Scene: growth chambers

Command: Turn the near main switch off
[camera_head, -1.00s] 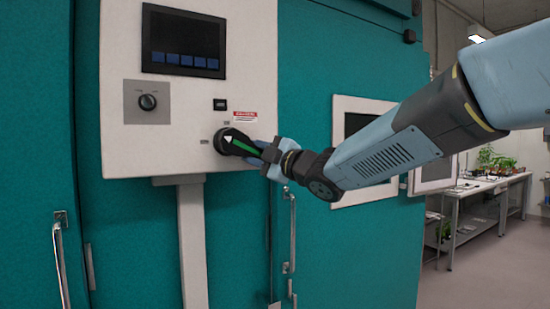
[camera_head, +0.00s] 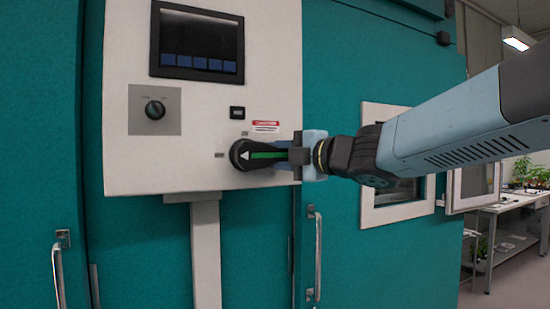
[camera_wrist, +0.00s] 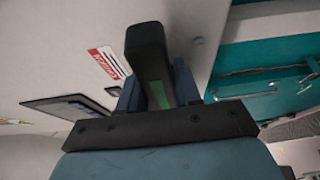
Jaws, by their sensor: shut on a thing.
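The main switch (camera_head: 243,154) is a black rotary handle with a green stripe and a white arrow, low on the white control panel (camera_head: 125,80). Its arrow points left and its handle lies about level, reaching right. My gripper (camera_head: 292,153) is shut on the handle's right end, coming from the right. In the wrist view the black handle (camera_wrist: 148,50) stands between the blue fingers of my gripper (camera_wrist: 160,88), with the green stripe partly visible. Small labels sit left of and above the switch; their text is too small to read.
A dark screen (camera_head: 197,40) and a smaller rotary knob (camera_head: 155,109) are on the panel. A red-and-white warning label (camera_head: 265,126) is just above the handle. Teal chamber doors with metal handles (camera_head: 314,255) surround it. A bench with plants (camera_head: 515,215) stands at the right.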

